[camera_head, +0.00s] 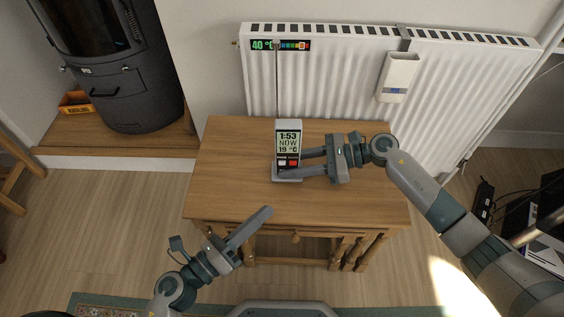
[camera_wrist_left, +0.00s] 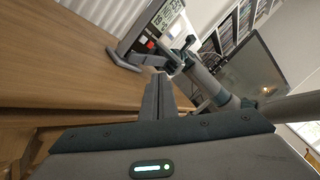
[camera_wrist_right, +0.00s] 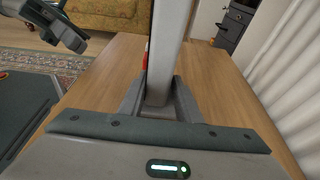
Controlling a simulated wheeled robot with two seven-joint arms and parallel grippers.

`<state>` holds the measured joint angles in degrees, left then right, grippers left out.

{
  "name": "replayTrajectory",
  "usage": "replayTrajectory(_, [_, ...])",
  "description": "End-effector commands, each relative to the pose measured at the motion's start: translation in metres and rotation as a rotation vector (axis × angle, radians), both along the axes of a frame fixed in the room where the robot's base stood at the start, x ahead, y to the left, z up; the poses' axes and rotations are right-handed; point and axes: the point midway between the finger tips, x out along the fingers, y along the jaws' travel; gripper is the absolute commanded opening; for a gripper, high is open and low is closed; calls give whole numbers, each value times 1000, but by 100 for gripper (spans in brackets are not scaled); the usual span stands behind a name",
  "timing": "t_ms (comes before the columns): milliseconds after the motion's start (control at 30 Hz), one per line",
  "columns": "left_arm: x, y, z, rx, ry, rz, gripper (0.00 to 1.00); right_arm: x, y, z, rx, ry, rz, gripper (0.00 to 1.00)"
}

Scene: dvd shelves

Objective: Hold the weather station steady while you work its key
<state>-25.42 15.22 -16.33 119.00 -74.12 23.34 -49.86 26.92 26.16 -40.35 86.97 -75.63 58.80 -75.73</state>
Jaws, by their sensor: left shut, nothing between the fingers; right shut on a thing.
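The weather station (camera_head: 288,142) stands upright on the wooden table, its lit screen reading 1:53, NOW and 19 °C. My right gripper (camera_head: 302,164) comes from the right and is shut on the station's lower part; in the right wrist view the station (camera_wrist_right: 169,50) rises between the fingers. My left gripper (camera_head: 268,210) is shut and empty, in front of and below the station, apart from it. In the left wrist view the station (camera_wrist_left: 150,25) is beyond the closed fingertips (camera_wrist_left: 160,78).
The wooden table (camera_head: 230,190) has free room left of the station. A white radiator (camera_head: 340,90) with a temperature strip (camera_head: 280,45) is behind it. A white box (camera_head: 397,76) hangs on the radiator. A dark stove (camera_head: 125,70) stands at the left.

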Motion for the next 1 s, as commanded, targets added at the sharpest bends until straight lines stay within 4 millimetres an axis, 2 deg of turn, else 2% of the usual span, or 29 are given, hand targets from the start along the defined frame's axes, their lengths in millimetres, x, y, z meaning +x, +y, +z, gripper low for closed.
replayTrajectory(233, [0, 0, 0, 0, 0, 0, 0, 0, 0, -1, -1, 0, 1, 18])
replayTrajectory(267, [0, 0, 0, 1, -1, 0, 0, 0, 0, -1, -1, 0, 1, 38])
replayTrajectory(300, [0, 0, 0, 0, -1, -1, 0, 0, 0, -1, -1, 0, 1, 47])
replayTrajectory(333, [0, 0, 0, 0, -1, -1, 0, 0, 0, -1, -1, 0, 1, 52])
replayTrajectory(733, [0, 0, 0, 0, -1, -1, 0, 0, -3, 1, -1, 0, 0, 52])
replayTrajectory(1000, [0, 0, 0, 0, -1, -1, 0, 0, -29, 8, -3, 0, -1, 52])
